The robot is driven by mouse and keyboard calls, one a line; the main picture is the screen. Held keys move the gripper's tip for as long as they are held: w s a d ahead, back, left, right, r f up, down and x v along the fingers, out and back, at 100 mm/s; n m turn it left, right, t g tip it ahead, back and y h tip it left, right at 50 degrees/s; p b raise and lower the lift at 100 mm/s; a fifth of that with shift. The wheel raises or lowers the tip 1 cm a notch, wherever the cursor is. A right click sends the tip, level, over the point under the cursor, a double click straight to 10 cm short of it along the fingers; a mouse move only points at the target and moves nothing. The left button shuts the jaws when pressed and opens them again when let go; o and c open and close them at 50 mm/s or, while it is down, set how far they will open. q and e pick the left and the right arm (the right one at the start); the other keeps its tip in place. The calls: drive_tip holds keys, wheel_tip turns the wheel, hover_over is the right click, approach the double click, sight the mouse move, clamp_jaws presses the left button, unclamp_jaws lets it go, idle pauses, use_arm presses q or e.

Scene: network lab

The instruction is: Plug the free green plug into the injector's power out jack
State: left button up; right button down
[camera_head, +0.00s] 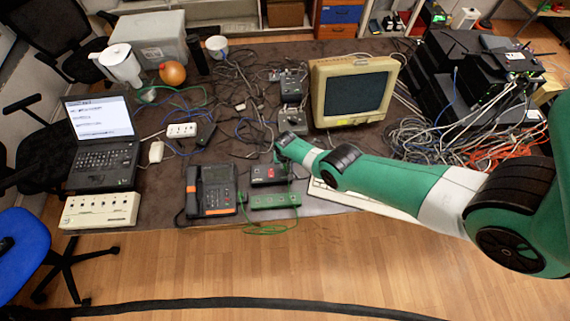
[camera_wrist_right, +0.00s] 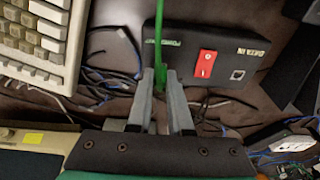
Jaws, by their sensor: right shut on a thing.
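The injector (camera_wrist_right: 225,62) is a black box with a red switch (camera_wrist_right: 205,63), green "POWER OUT" lettering on its left side and "DATA IN" on its right. In the head view the injector (camera_head: 268,175) lies behind the green strip (camera_head: 275,201). My right gripper (camera_wrist_right: 160,74) is shut on the green plug (camera_wrist_right: 160,80) at the injector's left part. A green cable (camera_wrist_right: 159,30) runs up from it across the box. The power out jack is hidden, so I cannot tell whether the plug touches it. In the head view my right gripper (camera_head: 279,146) is just above the injector. My left gripper is not in view.
A desk phone (camera_head: 211,190) stands left of the injector. A keyboard (camera_head: 365,199) and a CRT monitor (camera_head: 353,92) are to the right. Loose cables cover much of the dark table (camera_head: 325,148). A power strip (camera_wrist_right: 293,143) shows at the lower right of the wrist view.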

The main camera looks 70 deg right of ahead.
drive_tip(key=shift+f, duration=0.25)
drive_tip(key=c, duration=0.8)
unclamp_jaws()
drive_tip(key=shift+o, duration=0.2)
wheel_tip(320, 180, up, 12)
drive_tip(key=a+p, duration=0.1)
drive_tip(key=p, duration=1.1)
drive_tip(key=shift+s+a+f, duration=0.25)
drive_tip(key=shift+s, duration=0.2)
